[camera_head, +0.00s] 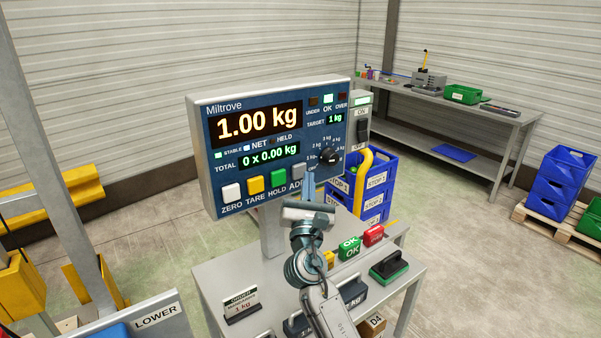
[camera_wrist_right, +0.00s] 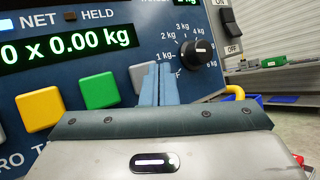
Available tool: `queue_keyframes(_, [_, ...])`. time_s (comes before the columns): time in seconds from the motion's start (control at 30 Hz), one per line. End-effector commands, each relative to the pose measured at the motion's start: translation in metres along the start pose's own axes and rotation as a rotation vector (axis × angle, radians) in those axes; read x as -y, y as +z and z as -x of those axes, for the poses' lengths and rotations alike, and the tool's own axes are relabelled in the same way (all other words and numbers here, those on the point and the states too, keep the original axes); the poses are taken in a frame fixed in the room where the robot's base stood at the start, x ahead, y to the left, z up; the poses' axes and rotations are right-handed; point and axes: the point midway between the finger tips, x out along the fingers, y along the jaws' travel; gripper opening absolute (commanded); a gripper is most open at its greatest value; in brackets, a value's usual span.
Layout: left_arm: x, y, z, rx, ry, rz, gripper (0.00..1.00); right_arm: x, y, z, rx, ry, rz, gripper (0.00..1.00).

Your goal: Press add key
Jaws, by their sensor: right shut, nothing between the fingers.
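The blue Miltrove scale panel (camera_head: 203,112) reads 1.00 kg, with TOTAL 0 x 0.00 kg. Its bottom row has white ZERO, yellow TARE, green HOLD and grey ADD keys. The grey ADD key (camera_head: 298,171) is the rightmost. In the right wrist view the ADD key (camera_wrist_right: 138,77) is partly hidden behind my fingers. My right gripper (camera_head: 308,183) is shut and empty, its fingertips in front of the panel at the key's right side. I cannot tell whether they touch it. The fingers also show in the right wrist view (camera_wrist_right: 159,72). My left gripper is not in view.
A range dial (camera_head: 330,156) sits just right of the fingertips. An ON/OFF switch box (camera_head: 362,115) is beside the panel. Blue crates (camera_head: 377,178) stand behind.

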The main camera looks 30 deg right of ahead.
Motion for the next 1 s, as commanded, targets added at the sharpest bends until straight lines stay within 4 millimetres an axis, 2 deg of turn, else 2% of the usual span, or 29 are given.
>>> queue_keyframes(1.0, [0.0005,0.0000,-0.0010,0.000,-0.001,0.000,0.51,-0.0054,-0.0052,-0.0074,0.000,0.000,0.000,0.00])
